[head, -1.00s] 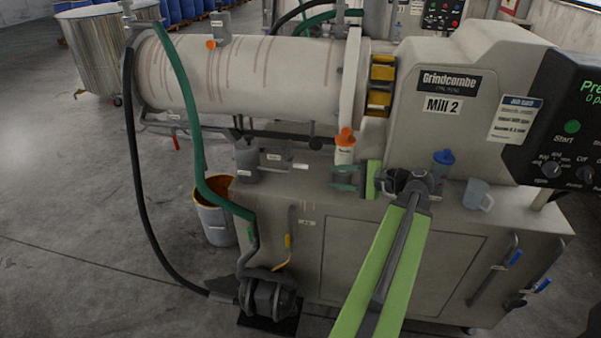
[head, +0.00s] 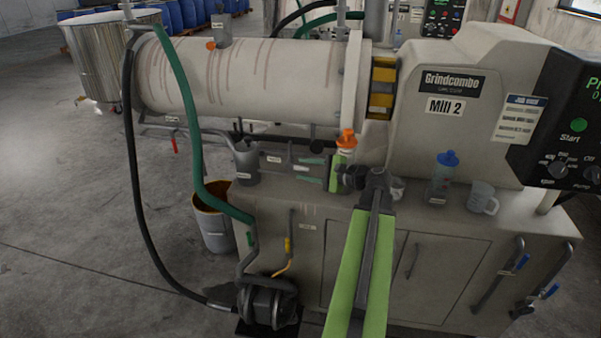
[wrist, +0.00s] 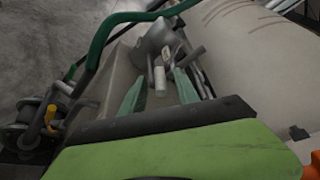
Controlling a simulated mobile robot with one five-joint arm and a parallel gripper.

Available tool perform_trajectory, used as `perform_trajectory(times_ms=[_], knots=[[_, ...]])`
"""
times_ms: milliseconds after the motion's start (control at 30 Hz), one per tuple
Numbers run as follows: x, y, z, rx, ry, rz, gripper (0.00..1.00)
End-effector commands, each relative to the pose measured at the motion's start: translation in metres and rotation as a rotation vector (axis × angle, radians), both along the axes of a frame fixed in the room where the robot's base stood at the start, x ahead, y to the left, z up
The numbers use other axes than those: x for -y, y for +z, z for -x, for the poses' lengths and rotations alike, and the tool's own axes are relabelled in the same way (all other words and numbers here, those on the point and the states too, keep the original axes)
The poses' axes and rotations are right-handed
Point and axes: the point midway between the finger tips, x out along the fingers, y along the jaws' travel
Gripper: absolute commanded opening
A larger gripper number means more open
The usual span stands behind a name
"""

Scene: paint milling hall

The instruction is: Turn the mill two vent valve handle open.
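Mill 2 (head: 270,80) stands ahead, a pale machine with a long barrel. Several coloured handles show on it: a red one (head: 174,145) under the barrel's left end, an orange one (head: 211,46) on top, a yellow one (head: 288,244) low on the front, and blue ones (head: 522,262) at right. I cannot read which is the vent valve handle.
A grey can (head: 246,160) stands on the bench left of my gripper. A blue-capped bottle (head: 441,180) and a clear jug (head: 482,198) stand at right. A green hose (head: 190,120) and black hose (head: 135,190) hang at left. An orange-lined bucket (head: 213,225) stands on the floor.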

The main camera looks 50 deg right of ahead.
Motion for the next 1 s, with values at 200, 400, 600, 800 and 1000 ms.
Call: perform_trajectory(times_ms=[200, 400, 600, 800, 1000], knots=[[-0.003, -0.005, -0.020, 0.000, -0.001, 0.000, 0.37], [-0.004, -0.005, -0.022, 0.000, -0.001, 0.000, 0.37], [-0.004, -0.005, -0.022, 0.000, -0.001, 0.000, 0.20], [-0.004, -0.005, -0.022, 0.000, -0.001, 0.000, 0.00], [-0.004, -0.005, -0.021, 0.000, -0.001, 0.000, 0.00]])
